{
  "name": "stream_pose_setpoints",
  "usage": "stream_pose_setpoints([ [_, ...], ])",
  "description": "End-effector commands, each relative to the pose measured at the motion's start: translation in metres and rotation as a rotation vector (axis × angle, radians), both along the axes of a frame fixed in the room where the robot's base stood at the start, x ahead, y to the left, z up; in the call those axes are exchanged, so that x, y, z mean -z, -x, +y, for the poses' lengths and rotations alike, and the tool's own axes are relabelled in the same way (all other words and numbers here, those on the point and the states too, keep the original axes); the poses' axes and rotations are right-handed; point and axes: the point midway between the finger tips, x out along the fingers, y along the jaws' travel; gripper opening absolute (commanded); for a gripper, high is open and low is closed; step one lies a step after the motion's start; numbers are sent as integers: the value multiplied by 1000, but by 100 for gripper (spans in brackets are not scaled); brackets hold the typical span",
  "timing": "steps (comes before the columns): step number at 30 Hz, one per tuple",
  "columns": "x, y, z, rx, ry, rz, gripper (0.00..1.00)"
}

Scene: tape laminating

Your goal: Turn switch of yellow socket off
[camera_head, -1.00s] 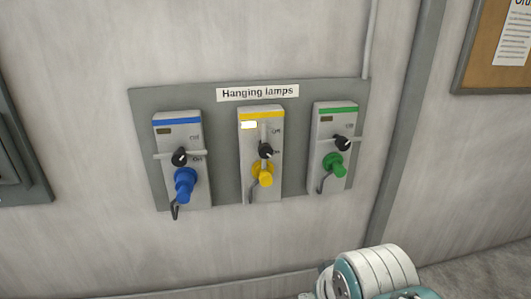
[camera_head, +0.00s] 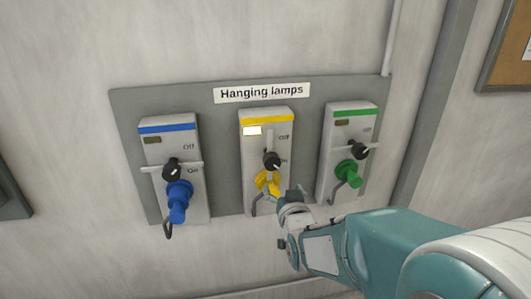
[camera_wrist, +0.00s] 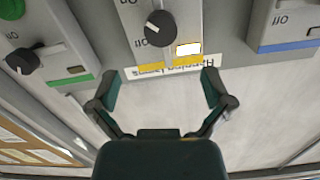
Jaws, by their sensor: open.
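The yellow socket (camera_head: 251,145) is the middle unit, with a yellow stripe and a white lit indicator (camera_head: 252,131). Its black rotary switch (camera_head: 272,161) has a light bar standing upright, and Off and On labels beside it. The yellow plug (camera_head: 264,182) is below the switch, partly hidden by my gripper (camera_head: 290,194). In the upside-down wrist view, the switch (camera_wrist: 160,28) is ahead of my gripper (camera_wrist: 161,75). The two fingers are spread apart with nothing between them, and the switch appears clear of both.
The blue socket (camera_head: 162,143) is on the left and the green socket (camera_head: 341,135) on the right; their switch bars lie crosswise. All are on a grey panel (camera_head: 222,175) labelled Hanging lamps (camera_head: 262,92). Plugs and cables stick out below the switches.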

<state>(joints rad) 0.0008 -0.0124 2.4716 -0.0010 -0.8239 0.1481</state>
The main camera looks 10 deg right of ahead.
Motion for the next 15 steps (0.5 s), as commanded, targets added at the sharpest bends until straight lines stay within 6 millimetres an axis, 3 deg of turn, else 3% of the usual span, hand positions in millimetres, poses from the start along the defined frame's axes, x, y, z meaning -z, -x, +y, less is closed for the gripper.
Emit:
stream_pose_setpoints([
  [8, -1, -13, 0, 0, -10, -67, 100],
  [15, 0, -54, 0, 0, -9, -64, 100],
])
